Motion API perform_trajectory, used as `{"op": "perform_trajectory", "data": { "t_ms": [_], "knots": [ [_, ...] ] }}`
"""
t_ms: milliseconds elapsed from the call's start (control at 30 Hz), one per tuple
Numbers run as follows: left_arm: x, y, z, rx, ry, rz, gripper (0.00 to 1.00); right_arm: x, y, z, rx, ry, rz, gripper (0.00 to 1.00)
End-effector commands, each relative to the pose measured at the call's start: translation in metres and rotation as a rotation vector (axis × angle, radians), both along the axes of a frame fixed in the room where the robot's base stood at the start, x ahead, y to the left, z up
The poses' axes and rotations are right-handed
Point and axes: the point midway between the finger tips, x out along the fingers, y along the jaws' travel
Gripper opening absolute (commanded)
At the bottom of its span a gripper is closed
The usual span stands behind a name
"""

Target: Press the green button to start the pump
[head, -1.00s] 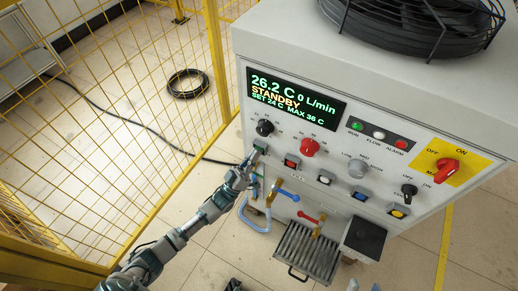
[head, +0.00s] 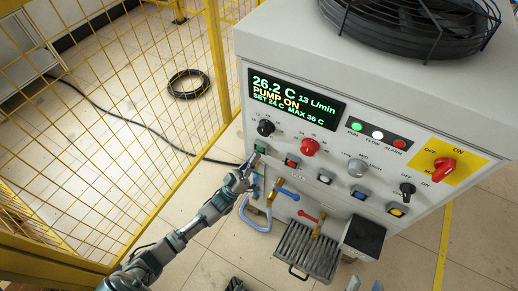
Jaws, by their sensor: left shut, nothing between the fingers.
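The green button (head: 260,149) is at the left end of the lower button row on the machine's front panel. My left gripper (head: 251,165) is shut and empty. Its fingertips are just below and left of the green button; a small gap seems to show between them. The display (head: 295,99) reads 26.2 C, 13 L/min, PUMP ON, SET 24 C, MAX 36 C. My right gripper cannot be made out in the head view.
Red (head: 292,160), white (head: 325,177) and further buttons continue rightward along the row. Knobs sit above them, with a red main switch (head: 444,165) at right. Valves and pipes (head: 285,193) lie below. A yellow mesh fence (head: 135,120) stands left.

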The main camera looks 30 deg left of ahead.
Motion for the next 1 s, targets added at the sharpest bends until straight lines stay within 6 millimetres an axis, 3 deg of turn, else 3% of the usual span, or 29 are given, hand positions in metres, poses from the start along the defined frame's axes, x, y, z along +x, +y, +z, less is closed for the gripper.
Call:
{"op": "perform_trajectory", "data": {
  "t_ms": [267, 733, 1000],
  "knots": [
    [-0.001, 0.0, -0.001, -0.001, 0.001, 0.001, 0.0, 0.0, 0.0, 0.0, 0.0, 0.0, 0.0, 0.4],
    [-0.043, 0.001, 0.002, -0.001, -0.001, 0.0, 0.0, -0.003, 0.0, 0.03, -0.001, -0.034, 0.0, 0.4],
    [-0.05, 0.001, -0.001, -0.001, 0.001, 0.001, 0.0, -0.003, 0.0, 0.032, 0.0, -0.036, 0.0, 0.4]
  ]
}}
